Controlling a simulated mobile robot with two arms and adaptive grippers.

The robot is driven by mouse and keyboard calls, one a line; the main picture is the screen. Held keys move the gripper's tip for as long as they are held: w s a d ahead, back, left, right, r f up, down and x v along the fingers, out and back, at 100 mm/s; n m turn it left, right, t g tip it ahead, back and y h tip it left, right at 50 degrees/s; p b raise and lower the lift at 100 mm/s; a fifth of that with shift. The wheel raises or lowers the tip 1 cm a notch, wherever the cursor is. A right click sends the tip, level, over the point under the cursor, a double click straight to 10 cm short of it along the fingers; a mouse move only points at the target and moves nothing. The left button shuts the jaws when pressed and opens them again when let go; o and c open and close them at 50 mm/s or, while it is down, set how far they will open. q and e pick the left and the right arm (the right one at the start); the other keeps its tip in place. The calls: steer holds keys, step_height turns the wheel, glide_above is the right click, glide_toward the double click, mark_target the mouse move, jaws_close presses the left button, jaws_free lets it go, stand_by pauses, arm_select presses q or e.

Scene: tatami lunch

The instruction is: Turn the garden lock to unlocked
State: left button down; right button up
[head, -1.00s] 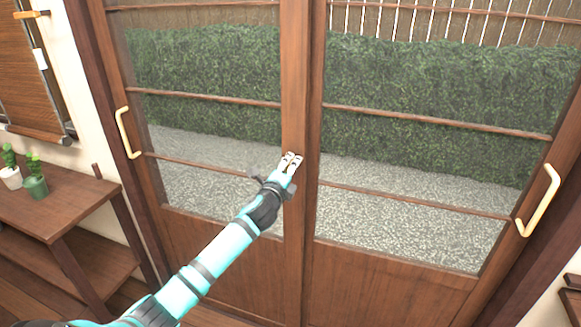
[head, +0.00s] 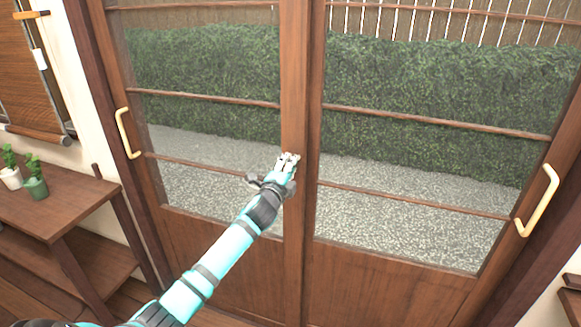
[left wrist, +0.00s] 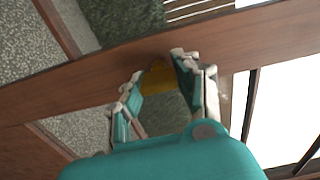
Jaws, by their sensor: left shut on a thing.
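The garden lock (left wrist: 158,77) shows in the left wrist view as a small brass-yellow piece on the wooden door stile, between my fingertips. My left gripper (head: 288,160) is at the middle stile of the sliding doors in the head view, with its fingers closed on the lock. The left gripper also shows in the left wrist view (left wrist: 160,75), one finger on each side of the lock. In the head view the fingers hide the lock, and I cannot tell its setting. My right gripper is not in view.
The glass doors have a brass handle (head: 128,133) on the left and another (head: 538,200) on the right. A wooden shelf (head: 75,213) with potted cacti (head: 36,180) stands at the left wall. Hedge and gravel lie behind the glass.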

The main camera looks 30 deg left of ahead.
arm_select(q)
steer(key=c, duration=0.9)
jaws_free()
steer(key=v, duration=1.2)
steer(key=shift+s+a+f, duration=0.1)
